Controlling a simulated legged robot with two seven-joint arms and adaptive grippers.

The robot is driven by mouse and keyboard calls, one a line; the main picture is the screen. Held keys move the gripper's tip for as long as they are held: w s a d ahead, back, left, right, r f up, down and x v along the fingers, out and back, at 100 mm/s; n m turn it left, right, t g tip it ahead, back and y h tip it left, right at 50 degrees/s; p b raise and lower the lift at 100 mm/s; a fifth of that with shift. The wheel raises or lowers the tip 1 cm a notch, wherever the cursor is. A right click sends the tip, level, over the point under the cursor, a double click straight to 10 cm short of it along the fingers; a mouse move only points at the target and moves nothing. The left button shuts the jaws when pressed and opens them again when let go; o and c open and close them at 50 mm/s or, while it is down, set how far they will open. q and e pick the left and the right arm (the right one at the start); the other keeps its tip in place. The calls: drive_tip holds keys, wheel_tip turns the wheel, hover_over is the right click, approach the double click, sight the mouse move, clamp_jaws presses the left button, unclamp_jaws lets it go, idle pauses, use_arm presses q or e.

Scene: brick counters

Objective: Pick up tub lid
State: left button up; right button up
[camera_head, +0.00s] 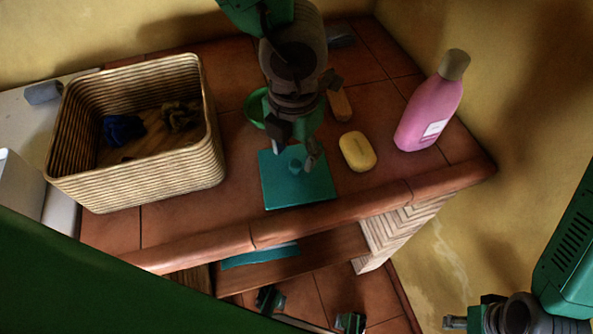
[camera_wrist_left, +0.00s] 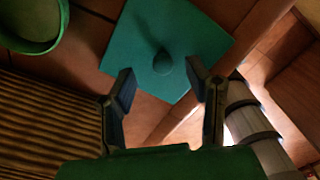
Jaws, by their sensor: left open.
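The tub lid is a teal square plate (camera_head: 285,197) with a small round knob, lying flat on the tiled counter near its front edge. It also shows in the left wrist view (camera_wrist_left: 205,45), its knob just beyond the fingertips. My left gripper (camera_head: 296,150) is above the lid, with its fingers (camera_wrist_left: 167,82) open on either side of the knob's line and nothing between them. A green round tub (camera_head: 256,108) stands behind the lid, partly hidden by my left arm; it shows at the wrist view's upper left (camera_wrist_left: 35,42). My right gripper (camera_head: 455,322) is at the bottom right, barely visible.
A wicker basket (camera_head: 150,190) with dark blue and brown items stands left of the lid. A yellow soap bar (camera_head: 357,151) lies close on the right. A pink bottle (camera_head: 430,110) stands further right. A wooden brush-like item (camera_head: 340,104) lies behind the soap.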

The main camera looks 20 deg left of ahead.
sight(295, 163)
use_arm(q)
wheel_tip(295, 163, down, 3)
drive_tip(key=shift+s+a+r, duration=0.1)
drive_tip(key=shift+s, duration=0.05)
drive_tip(key=shift+f, duration=0.5)
drive_tip(key=shift+d, duration=0.35)
drive_tip(key=c, duration=0.6)
clamp_jaws()
drive_tip(key=shift+a, duration=0.15)
